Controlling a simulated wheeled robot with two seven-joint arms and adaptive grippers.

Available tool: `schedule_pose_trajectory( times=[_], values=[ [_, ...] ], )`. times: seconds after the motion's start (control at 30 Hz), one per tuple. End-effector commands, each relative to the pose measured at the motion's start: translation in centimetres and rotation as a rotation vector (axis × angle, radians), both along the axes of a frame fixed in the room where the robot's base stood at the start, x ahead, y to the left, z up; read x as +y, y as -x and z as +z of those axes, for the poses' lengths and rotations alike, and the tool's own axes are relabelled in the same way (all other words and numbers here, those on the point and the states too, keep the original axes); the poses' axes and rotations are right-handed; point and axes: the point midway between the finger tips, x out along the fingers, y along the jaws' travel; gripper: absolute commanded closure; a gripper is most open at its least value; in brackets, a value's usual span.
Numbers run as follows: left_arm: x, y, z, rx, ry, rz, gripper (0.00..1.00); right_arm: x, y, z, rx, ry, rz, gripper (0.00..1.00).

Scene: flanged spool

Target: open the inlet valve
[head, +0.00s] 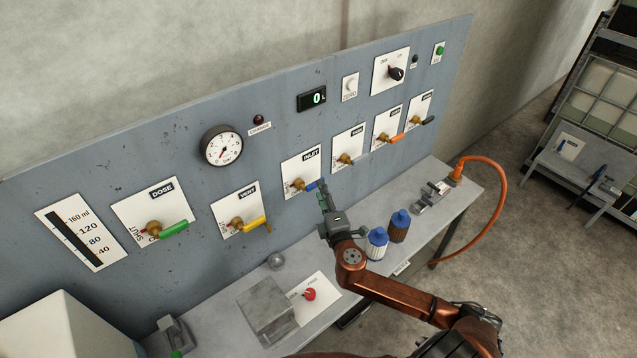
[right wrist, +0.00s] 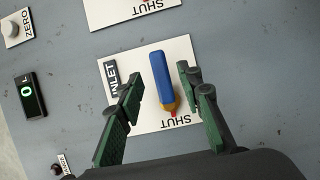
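The inlet valve has a blue lever handle (head: 312,185) on a brass body (head: 298,185), mounted on a white plate (head: 289,165) marked INLET on the grey panel. In the head view the handle points right. In the right wrist view the blue handle (right wrist: 161,78) lies between the fingers, with the brass end and a red mark near the word SHUT. My right gripper (head: 326,188) is at the handle's free end. In the right wrist view its green-padded fingers (right wrist: 163,97) are spread on both sides of the handle, with gaps visible. My left gripper is not in view.
Other valves flank the inlet: a green-handled DOSE valve (head: 172,229) and a yellow-handled VENT valve (head: 252,223) on the left, and more on the right. Below, the bench (head: 225,308) holds a blue-capped white bottle (head: 377,245), a brown bottle (head: 399,228) and a metal block (head: 267,309).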

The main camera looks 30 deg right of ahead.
Motion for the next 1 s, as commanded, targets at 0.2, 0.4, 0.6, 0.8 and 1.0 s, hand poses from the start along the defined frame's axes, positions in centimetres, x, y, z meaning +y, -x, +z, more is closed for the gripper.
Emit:
schedule_pose_trajectory(
  times=[0.2,0.4,0.6,0.8,1.0],
  values=[
    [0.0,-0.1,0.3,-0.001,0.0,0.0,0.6,-1.1,-3.2,0.1,0.0,0.0,-0.002,0.67],
    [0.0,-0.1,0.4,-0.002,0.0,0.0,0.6,-1.5,-4.5,-0.1,0.002,-0.002,-0.001,0.67],
    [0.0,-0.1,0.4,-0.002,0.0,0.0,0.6,-1.5,-4.6,-0.1,0.002,-0.003,-0.002,0.67],
    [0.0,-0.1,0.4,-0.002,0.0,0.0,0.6,-1.5,-4.5,-0.1,0.002,-0.003,-0.002,0.76],
    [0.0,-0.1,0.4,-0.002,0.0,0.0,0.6,-1.5,-4.5,-0.1,0.002,-0.003,-0.002,0.89]
  ],
)
